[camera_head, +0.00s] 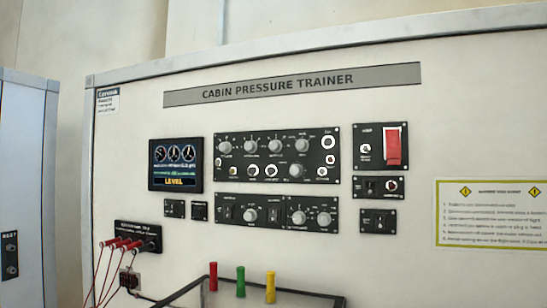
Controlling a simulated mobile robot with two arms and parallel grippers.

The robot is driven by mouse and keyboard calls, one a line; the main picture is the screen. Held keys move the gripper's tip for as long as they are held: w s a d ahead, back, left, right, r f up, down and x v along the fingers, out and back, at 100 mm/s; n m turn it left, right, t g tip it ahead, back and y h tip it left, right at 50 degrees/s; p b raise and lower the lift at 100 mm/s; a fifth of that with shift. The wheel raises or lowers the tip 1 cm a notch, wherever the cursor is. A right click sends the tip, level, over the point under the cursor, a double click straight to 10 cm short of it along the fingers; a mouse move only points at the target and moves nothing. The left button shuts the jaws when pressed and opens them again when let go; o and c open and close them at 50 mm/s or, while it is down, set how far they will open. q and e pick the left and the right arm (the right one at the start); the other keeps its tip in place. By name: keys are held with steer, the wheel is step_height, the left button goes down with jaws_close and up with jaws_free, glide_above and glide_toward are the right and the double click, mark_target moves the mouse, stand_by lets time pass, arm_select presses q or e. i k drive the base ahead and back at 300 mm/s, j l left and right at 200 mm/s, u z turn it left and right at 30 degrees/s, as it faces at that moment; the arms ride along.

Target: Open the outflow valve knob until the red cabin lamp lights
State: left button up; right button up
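The cabin pressure trainer panel (470,120) faces me, with a dark title plate across its top. A wide black upper control panel (277,156) carries several grey knobs and round white-rimmed fittings. The labels are too small to read, so I cannot tell which knob is the outflow valve. I cannot pick out a lit red cabin lamp. Neither of my grippers is in view.
A display (175,165) reading LEVEL sits at left. A red switch cover (393,147) is at right. Red plugs with leads (121,244) stick out at lower left. A dark-rimmed tray (300,293) with red, green and yellow pegs stands in front at the bottom.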

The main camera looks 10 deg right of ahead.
mark_target(296, 170)
steer(key=k+j+u, duration=0.25)
steer(key=k+j, duration=0.15)
steer(key=k+j+u, duration=0.3)
steer(key=k+j, duration=0.15)
